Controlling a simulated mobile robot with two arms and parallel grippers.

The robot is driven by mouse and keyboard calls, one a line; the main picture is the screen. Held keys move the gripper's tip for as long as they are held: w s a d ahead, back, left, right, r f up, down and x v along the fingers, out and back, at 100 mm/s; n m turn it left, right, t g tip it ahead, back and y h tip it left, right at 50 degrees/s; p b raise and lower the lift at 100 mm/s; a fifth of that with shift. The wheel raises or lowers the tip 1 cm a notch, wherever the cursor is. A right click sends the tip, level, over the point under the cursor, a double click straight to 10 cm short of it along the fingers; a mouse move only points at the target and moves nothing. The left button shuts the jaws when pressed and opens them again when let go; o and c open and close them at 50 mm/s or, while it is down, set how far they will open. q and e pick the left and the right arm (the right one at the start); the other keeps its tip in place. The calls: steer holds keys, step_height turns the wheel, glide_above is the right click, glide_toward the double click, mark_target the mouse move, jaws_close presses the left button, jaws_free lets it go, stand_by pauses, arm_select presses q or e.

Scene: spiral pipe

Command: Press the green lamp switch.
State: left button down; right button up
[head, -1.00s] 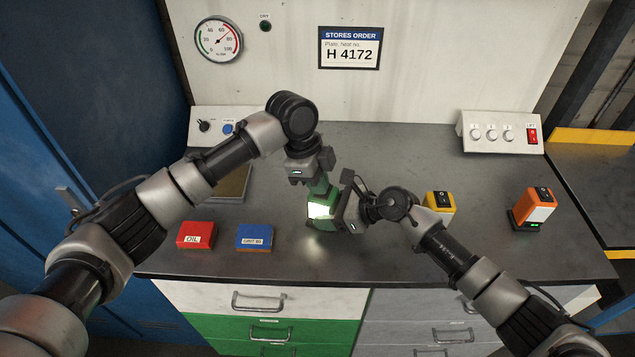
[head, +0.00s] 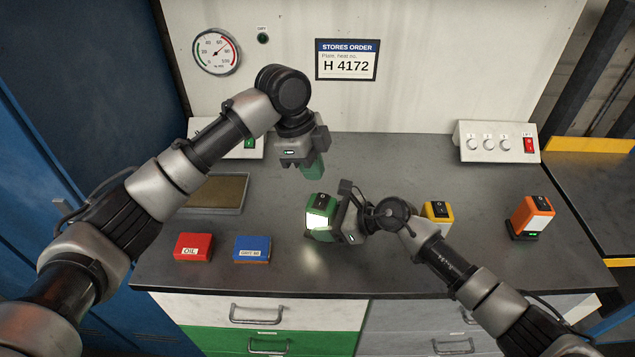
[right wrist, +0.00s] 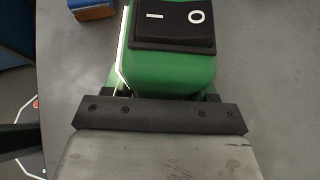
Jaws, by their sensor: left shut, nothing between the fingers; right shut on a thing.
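The green lamp (head: 321,222) stands on the bench with its white face lit and glowing onto the bench top. Its black rocker switch (head: 321,201) is on top; in the right wrist view the switch (right wrist: 172,20) shows the marks I and O. My right gripper (head: 341,218) is shut on the green lamp from the right; the lamp's body (right wrist: 170,72) sits at the fingers in the right wrist view. My left gripper (head: 314,168) is shut and empty, above and behind the lamp, apart from the switch.
A red OIL box (head: 193,246) and a blue box (head: 252,248) lie left of the lamp. A yellow lamp (head: 438,211) and an orange lamp (head: 532,215) stand to the right. A shallow tray (head: 243,209) and switch panels (head: 498,144) are farther back.

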arm_select(q)
steer(key=v, duration=0.7)
steer(key=shift+s+a+r, duration=0.2)
steer(key=shift+s+a, duration=0.05)
steer(key=shift+s, duration=0.4)
arm_select(e)
steer(key=o, duration=0.8)
